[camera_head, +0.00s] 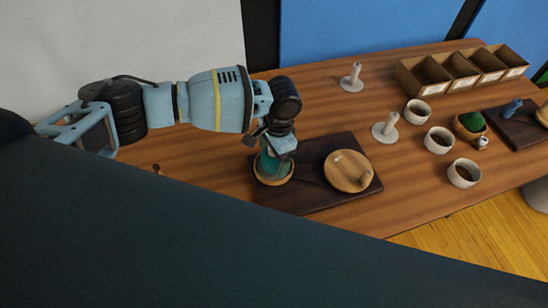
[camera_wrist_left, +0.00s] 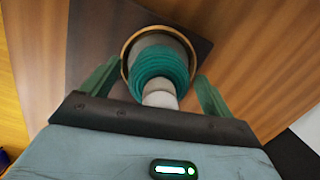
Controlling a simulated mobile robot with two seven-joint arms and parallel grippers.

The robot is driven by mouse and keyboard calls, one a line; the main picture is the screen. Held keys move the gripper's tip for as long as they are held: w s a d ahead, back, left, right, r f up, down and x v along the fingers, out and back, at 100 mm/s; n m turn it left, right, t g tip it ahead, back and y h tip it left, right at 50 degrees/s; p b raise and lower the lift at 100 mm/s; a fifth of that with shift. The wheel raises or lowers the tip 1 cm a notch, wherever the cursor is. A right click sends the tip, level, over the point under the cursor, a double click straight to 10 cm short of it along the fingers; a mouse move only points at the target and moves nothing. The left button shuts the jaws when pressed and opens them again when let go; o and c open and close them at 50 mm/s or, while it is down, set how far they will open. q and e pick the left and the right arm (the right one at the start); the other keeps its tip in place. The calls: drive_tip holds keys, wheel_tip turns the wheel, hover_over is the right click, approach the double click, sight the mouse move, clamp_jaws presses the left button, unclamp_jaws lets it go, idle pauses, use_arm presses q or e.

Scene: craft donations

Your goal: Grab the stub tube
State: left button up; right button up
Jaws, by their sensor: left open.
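My left gripper (camera_head: 273,158) points down over a shallow wooden dish (camera_head: 262,181) on a dark mat (camera_head: 310,201). In the left wrist view its green fingers (camera_wrist_left: 157,74) are spread on either side of a tube wound with teal yarn (camera_wrist_left: 160,64), with a pale end (camera_wrist_left: 160,99) toward the camera. The tube stands in the round dish (camera_wrist_left: 128,48). I see no clear grip on it; whether a finger touches it I cannot tell. In the head view the gripper largely hides the tube. My right gripper is not in view.
A round wooden plate (camera_head: 345,172) with small pieces lies on the same mat, to the right. White stands with upright posts (camera_head: 385,130), white cups (camera_head: 464,173) and a divided box (camera_head: 462,72) stand farther right. A second dark mat (camera_head: 520,130) lies at the far right.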

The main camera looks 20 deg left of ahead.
use_arm(q)
drive_tip(key=shift+c, duration=0.2)
drive_tip(key=c, duration=1)
drive_tip(key=shift+r, duration=0.15)
drive_tip(key=shift+c, duration=0.2)
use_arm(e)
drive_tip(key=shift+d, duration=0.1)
